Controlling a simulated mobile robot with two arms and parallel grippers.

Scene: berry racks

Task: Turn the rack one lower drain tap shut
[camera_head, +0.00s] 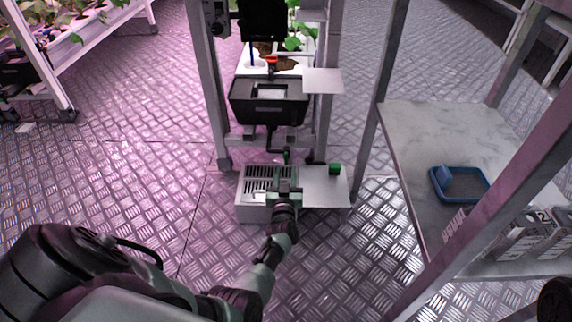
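The rack (329,80) stands upright at top centre. A black tank (268,115) hangs low on it, and a dark drain pipe (272,142) comes down from its underside. A small dark green part (287,155), possibly the tap handle, is at the end of this pipe, just beyond my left gripper. A red tap handle (271,60) shows higher up, above the tank. My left gripper (285,186) reaches in over the low box below the pipe. Its fingers are small and seen from behind, so their opening and any contact with the tap are unclear. My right gripper is not visible.
The low pale box (252,206) has a slotted top at left and a flat plate with a green knob (335,169) at right. A bench (420,140) at right holds a blue tray (482,196) and boxes (520,236). Patterned metal floor is clear at left.

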